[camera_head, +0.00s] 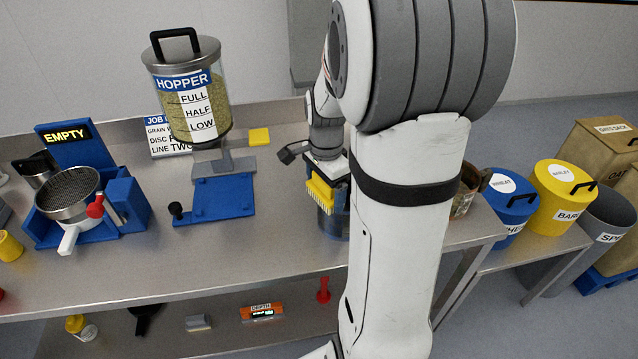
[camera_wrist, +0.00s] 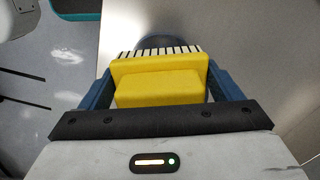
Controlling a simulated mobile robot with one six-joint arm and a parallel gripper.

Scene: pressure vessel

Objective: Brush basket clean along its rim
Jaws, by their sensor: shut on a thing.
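My gripper (camera_head: 330,177) is shut on a yellow brush (camera_head: 320,192), partly hidden by my arm in the head view. In the wrist view the brush (camera_wrist: 160,82) sits between the two blue fingers, its pale and dark bristles pointing away from me. A round metal mesh basket (camera_head: 68,190) with a white handle sits in a blue stand (camera_head: 125,205) at the left of the bench, below a sign reading EMPTY. The brush is far to the right of the basket and apart from it.
A dark-blue see-through container (camera_head: 333,222) is just below the brush. A hopper (camera_head: 190,95) and a blue plate stand (camera_head: 220,197) lie between brush and basket. A red knob (camera_head: 96,206) is beside the basket. Lidded bins (camera_head: 563,187) stand at right.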

